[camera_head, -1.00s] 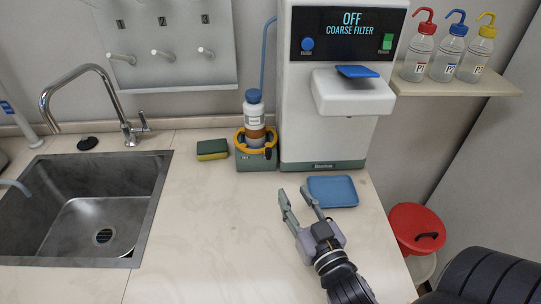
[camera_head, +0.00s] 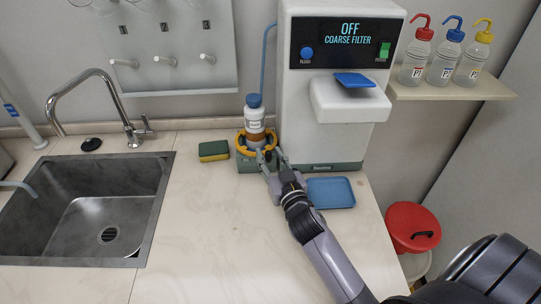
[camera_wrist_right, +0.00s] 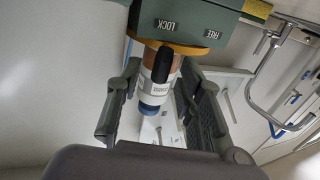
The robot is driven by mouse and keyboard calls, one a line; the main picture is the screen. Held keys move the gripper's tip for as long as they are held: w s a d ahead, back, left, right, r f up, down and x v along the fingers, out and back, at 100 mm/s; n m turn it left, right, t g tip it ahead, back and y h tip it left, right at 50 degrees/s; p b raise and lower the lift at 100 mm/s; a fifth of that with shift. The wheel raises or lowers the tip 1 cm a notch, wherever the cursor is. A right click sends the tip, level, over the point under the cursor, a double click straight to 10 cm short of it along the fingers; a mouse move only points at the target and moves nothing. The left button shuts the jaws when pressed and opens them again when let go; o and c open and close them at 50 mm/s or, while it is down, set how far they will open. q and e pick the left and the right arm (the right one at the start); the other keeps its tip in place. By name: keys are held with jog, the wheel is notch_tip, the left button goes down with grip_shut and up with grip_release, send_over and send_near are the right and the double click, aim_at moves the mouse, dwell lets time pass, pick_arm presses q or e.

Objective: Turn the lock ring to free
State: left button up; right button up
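The lock ring (camera_head: 241,143) is a yellow-orange collar around the lower part of a white-and-brown bottle (camera_head: 255,117) with a blue cap. It sits on a green-grey base (camera_head: 246,162). In the right wrist view the ring (camera_wrist_right: 180,46) appears upside down, under the base's LOCK and FREE labels. Its dark lever (camera_wrist_right: 165,64) lies on the LOCK side. My right gripper (camera_head: 271,156) is at the ring's front; in the right wrist view its open fingers (camera_wrist_right: 161,85) stand on both sides of the lever and bottle, with gaps visible. My left gripper is out of view.
A blue tray (camera_head: 331,192) lies right of my gripper. A sponge (camera_head: 213,151) and a sink (camera_head: 80,210) are to the left. The front counter is clear.

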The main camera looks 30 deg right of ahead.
jog(key=shift+c, duration=0.5)
grip_shut()
dwell(0.5)
